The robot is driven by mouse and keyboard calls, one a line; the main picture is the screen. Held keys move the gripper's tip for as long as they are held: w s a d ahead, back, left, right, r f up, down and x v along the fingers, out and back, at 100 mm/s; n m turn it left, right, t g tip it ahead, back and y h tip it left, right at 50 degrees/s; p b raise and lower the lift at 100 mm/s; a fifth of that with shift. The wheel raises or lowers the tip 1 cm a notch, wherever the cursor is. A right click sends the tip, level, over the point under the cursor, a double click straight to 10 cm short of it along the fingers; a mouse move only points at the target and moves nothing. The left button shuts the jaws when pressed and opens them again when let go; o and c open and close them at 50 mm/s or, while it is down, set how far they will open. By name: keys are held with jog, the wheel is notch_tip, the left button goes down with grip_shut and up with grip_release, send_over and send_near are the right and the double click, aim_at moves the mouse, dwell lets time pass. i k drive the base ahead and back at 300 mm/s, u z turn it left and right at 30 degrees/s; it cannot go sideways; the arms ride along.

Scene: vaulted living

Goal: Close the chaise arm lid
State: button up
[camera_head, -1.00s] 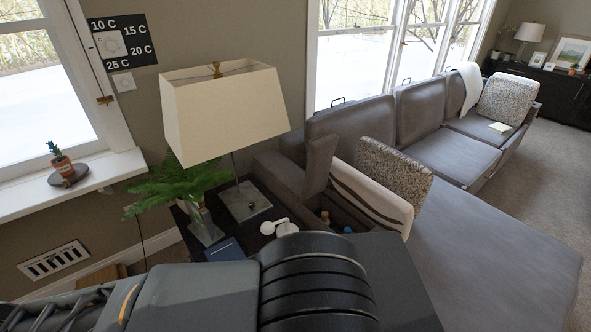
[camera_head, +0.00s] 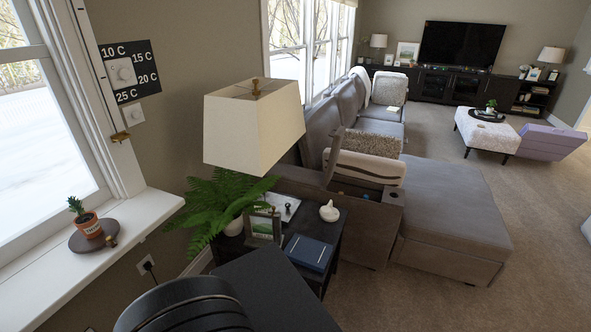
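The grey chaise arm (camera_head: 345,211) is at the near end of the sofa, right of the side table. A cup-holder hole shows at the front end of the arm. My gripper is not in view. Only a dark part of my own arm shows at the bottom.
A dark side table (camera_head: 327,247) holds a lamp (camera_head: 250,126), a fern (camera_head: 220,205), a picture frame, a blue book (camera_head: 308,253) and a white ornament (camera_head: 329,211). It stands beside the chaise arm. Open carpet (camera_head: 440,300) lies to the front right. A patterned ottoman (camera_head: 486,133) is farther off.

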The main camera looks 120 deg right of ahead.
aim_at(338, 138)
jog(key=i, duration=0.95)
jog(key=z, duration=4.85)
jog(key=i, duration=1.7)
jog(key=k, duration=1.7)
jog(key=z, duration=1.15)
jog(key=i, duration=0.6)
